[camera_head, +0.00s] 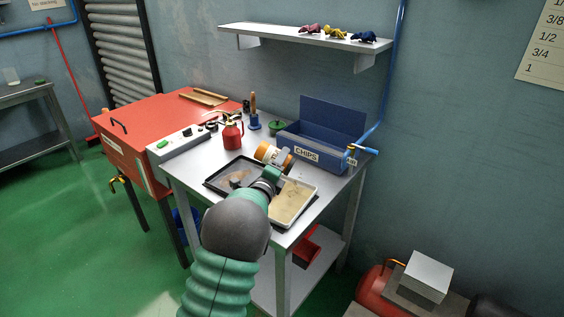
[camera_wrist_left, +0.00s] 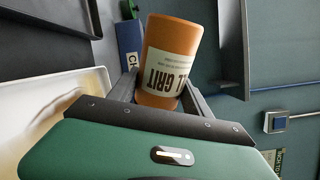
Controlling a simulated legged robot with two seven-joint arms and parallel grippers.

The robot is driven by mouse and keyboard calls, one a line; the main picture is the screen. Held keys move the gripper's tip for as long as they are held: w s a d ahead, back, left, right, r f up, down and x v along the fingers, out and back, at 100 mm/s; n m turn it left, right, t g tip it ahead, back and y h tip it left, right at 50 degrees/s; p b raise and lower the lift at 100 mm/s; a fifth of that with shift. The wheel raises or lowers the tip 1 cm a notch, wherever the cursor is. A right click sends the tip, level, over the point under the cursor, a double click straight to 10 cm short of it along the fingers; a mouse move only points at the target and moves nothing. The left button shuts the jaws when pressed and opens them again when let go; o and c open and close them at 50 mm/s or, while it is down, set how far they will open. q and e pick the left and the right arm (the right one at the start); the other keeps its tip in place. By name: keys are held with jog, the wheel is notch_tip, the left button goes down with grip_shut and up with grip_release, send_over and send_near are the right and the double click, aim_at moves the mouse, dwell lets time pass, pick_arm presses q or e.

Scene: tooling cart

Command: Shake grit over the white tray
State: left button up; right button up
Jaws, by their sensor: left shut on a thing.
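My left gripper (camera_head: 282,158) is shut on an orange grit shaker (camera_head: 264,152) with a pale label, held above the table near the back of the trays. The shaker also shows in the left wrist view (camera_wrist_left: 172,48), between the fingers, tilted, its label reading "GRIT" in part. The white tray (camera_head: 316,194) lies on the table at the right of my gripper, with a tan, grainy layer inside. Its pale rim also shows at the left of the wrist view (camera_wrist_left: 88,72). My wrist hides part of the tray's left side. My right gripper is not in view.
A dark tray (camera_head: 212,183) lies left of the white tray. A blue CHIPS bin (camera_head: 318,142) stands behind, with a blue pipe and valve at its right. A red oil can (camera_head: 232,136) and a red cabinet (camera_head: 150,118) are at left. A wall shelf (camera_head: 290,37) hangs above.

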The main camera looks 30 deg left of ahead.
pick_arm(q)
jog(key=shift+s, duration=1.45)
jog(key=shift+s, duration=0.15)
jog(key=shift+a+b+v, duration=0.2)
jog(key=shift+b+v, duration=0.15)
jog(key=shift+v, duration=0.7)
jog(key=shift+a+b+v, duration=0.25)
jog(key=shift+b+v, duration=0.05)
jog(key=shift+v, duration=0.75)
jog(key=shift+s, duration=0.1)
jog(key=v, duration=0.2)
jog(key=a+v, duration=0.1)
jog(key=v, duration=0.1)
jog(key=shift+s+d, duration=0.1)
jog(key=shift+s, duration=0.25)
jog(key=shift+b, duration=0.3)
